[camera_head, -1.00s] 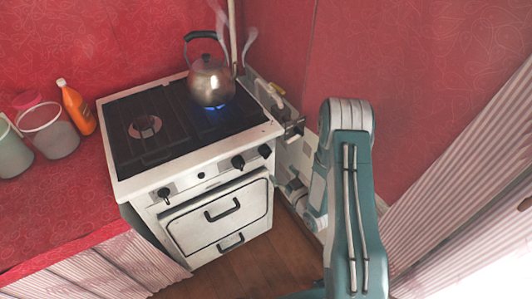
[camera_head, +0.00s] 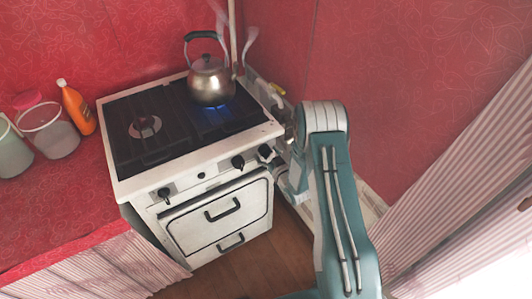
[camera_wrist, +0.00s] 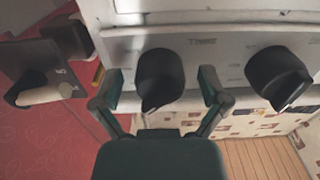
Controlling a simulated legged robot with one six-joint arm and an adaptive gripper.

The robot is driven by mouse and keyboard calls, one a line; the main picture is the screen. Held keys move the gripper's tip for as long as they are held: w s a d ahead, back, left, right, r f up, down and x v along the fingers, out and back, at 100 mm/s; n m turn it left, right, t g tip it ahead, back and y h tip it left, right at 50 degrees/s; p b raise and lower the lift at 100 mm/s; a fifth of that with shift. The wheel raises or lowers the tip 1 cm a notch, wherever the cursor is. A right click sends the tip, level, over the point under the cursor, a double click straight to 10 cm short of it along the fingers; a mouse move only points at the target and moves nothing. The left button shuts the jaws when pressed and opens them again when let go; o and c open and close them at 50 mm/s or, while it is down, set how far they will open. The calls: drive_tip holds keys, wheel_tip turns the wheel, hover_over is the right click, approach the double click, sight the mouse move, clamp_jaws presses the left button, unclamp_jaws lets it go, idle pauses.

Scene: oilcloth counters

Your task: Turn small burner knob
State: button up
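The white stove (camera_head: 150,181) has black knobs along its front panel. The rightmost knob (camera_head: 265,151) is by the right corner, with another knob (camera_head: 238,162) to its left and one knob (camera_head: 165,194) at the far left. My gripper (camera_wrist: 159,73) is open, with one finger on each side of a black knob (camera_wrist: 160,77) in the wrist view. Gaps show between the fingers and this knob. A second black knob (camera_wrist: 277,76) is to the right, outside the fingers. In the head view, my arm mostly hides the gripper. No label identifies the small burner knob.
A steaming kettle (camera_head: 211,82) stands over a blue flame (camera_head: 213,112) at the back right. The front-left burner (camera_head: 145,127) shows no flame. An orange bottle (camera_head: 77,109) stands left of the stove.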

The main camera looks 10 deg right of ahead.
drive_tip(key=c, duration=0.9)
drive_tip(key=shift+c, duration=0.2)
drive_tip(key=shift+n, duration=0.3)
drive_tip(key=n, duration=0.4)
drive_tip(key=shift+d, duration=0.1)
drive_tip(key=shift+r+n, duration=0.1)
drive_tip(key=shift+n, duration=2)
drive_tip(key=o, duration=1.2)
